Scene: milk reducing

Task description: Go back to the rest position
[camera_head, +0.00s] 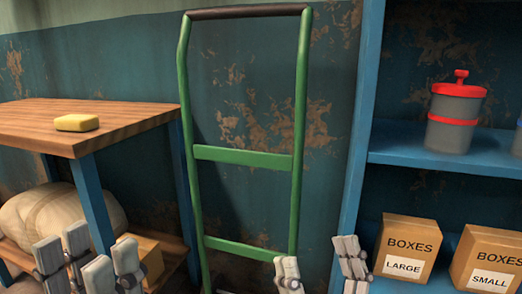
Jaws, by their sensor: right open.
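My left gripper (88,262) is at the bottom left, in front of the wooden table. Its grey fingers point up and nothing shows between them. How far its jaws are apart is not clear from this angle. My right gripper (319,272) is at the bottom, right of centre, in front of the green hand truck (243,156). Its fingers are spread apart and it is empty. The lower parts of both grippers are cut off by the frame.
A yellow sponge (76,122) lies on the wooden table (35,108), with a sack (62,215) below. On the right, a blue shelf (440,168) holds a grey container with a red lid (453,115). Boxes marked LARGE (404,248) and SMALL (489,258) stand below.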

